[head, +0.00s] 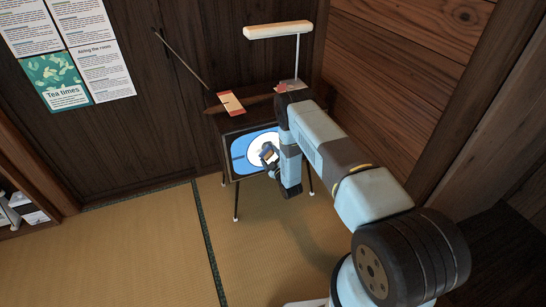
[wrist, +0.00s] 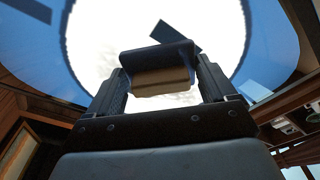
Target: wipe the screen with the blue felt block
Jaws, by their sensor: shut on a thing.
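The screen (head: 239,146) is on the front of a dark cabinet on thin legs against the back wall. It shows blue with a large white disc; it also fills the top of the wrist view (wrist: 268,50), with dark bar shapes on it. My gripper (head: 269,155) is in front of the screen's right part. In the wrist view my gripper (wrist: 160,82) is shut on the blue felt block (wrist: 157,54), dark blue on its far side and tan on its near side. I cannot tell whether the block touches the screen. My arm hides the cabinet's right side.
On the cabinet top lie a red and cream card (head: 231,103) and a lamp (head: 278,31) on a thin post. A thin rod (head: 181,58) slants up from the cabinet. A low shelf (head: 22,205) stands at the left. The tatami floor (head: 130,250) in front is clear.

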